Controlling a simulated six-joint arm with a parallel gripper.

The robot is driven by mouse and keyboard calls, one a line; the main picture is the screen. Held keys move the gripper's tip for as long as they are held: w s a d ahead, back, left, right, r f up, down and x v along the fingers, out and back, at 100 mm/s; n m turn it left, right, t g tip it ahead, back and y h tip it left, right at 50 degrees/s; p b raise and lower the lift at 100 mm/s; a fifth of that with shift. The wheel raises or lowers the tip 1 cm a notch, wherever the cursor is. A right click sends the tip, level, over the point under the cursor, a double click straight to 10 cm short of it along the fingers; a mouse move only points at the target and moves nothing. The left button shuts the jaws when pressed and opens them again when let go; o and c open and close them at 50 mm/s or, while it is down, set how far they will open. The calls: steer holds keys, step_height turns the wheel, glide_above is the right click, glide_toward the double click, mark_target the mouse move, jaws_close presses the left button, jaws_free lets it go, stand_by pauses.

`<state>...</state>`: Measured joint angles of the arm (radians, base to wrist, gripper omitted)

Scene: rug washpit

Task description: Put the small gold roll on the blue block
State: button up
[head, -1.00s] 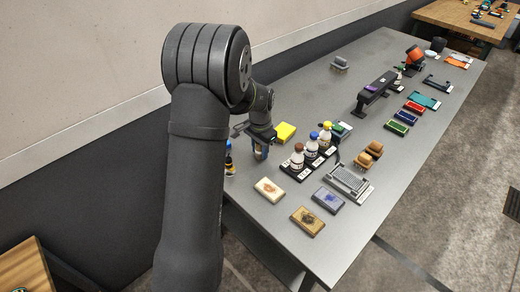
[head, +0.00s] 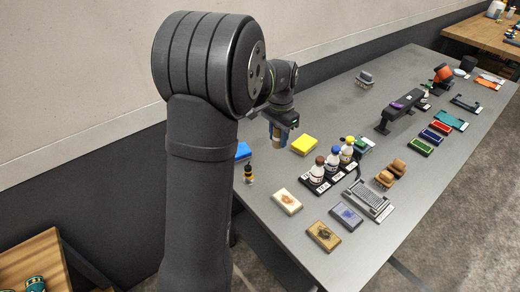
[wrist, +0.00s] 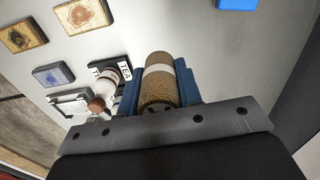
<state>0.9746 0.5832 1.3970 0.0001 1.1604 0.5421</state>
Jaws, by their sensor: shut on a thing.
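The small gold roll (wrist: 160,88), brown-gold with a pale band around it, sits between the blue fingers of my gripper (wrist: 160,80) in the wrist view. My gripper (head: 277,138) is shut on the roll and holds it above the table, left of a yellow block, in the head view. The blue block (head: 242,150) lies at the table's left edge in the head view, partly hidden behind my arm. A corner of it shows at the top of the wrist view (wrist: 237,4). The roll is apart from the block.
A small dark-and-yellow bottle (head: 249,173) stands near the blue block. The yellow block (head: 304,145) and a rack of capped bottles (head: 330,172) are to the right. Several flat patterned blocks (head: 287,201) lie at the near end. Bare table lies behind the yellow block.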

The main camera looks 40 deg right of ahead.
steer(key=shift+n, duration=0.6)
steer(key=w+a+f, duration=0.1)
steer(key=w+a, duration=0.1)
steer(key=w, duration=0.1)
steer(key=w+a+f, duration=0.2)
steer(key=w, duration=0.2)
steer(key=w+a+f, duration=0.1)
steer(key=w+a, duration=0.1)
steer(key=w, duration=0.2)
steer(key=shift+a+f, duration=0.15)
steer(key=shift+a, duration=0.1)
steer(key=shift+f, duration=2)
steer(key=shift+f, duration=0.1)
steer(key=o, duration=0.9)
steer(key=shift+f, duration=0.1)
steer(key=shift+o, duration=0.3)
step_height(320, 180, up, 12)
steer(key=shift+r, duration=0.2)
steer(key=shift+f, duration=0.1)
